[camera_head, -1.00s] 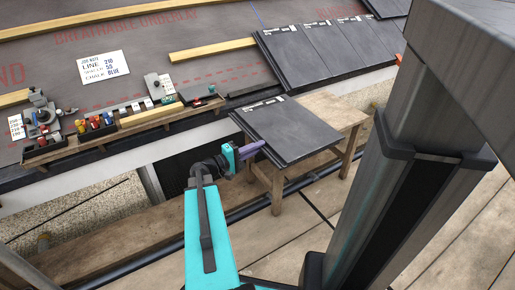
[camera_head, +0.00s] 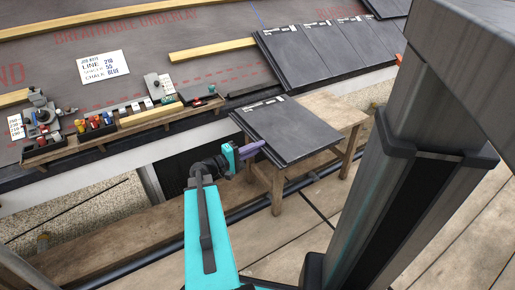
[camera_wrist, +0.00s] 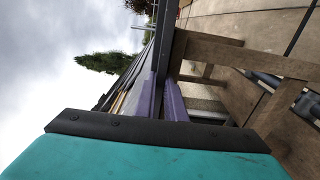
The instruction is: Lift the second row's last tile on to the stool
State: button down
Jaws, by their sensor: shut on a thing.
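A dark grey slate tile (camera_head: 288,131) lies flat over the wooden stool (camera_head: 331,107), with pale marks along its upper left edge. Its left edge juts past the stool's top. My gripper (camera_head: 254,149), with purple fingers, is shut on the tile's left edge. In the wrist view the purple fingers (camera_wrist: 160,101) close on the dark tile edge (camera_wrist: 176,55), seen edge-on, with the stool's wooden frame (camera_wrist: 245,56) beside it. Whether the tile fully rests on the stool top is hidden from me.
A row of slate tiles (camera_head: 325,50) lies on the roof behind the stool. Timber battens (camera_head: 212,49), a job note (camera_head: 104,66) and trays of small items (camera_head: 100,130) lie on the underlay. A plank walkway (camera_head: 110,230) runs below the eave.

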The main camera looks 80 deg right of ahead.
jog(key=shift+f+b, duration=0.25)
jog(key=shift+b, duration=0.05)
jog(key=c, duration=1.9)
grip_release()
jog(key=shift+o, duration=0.8)
jog(key=shift+f, duration=0.2)
jog(key=v, duration=0.7)
jog(key=shift+w+a+b, duration=0.2)
jog(key=shift+a+b, duration=0.05)
jog(key=shift+b, duration=0.2)
jog(key=shift+r, duration=0.2)
jog(key=shift+r+p, duration=1.4)
jog(key=shift+r, duration=1.05)
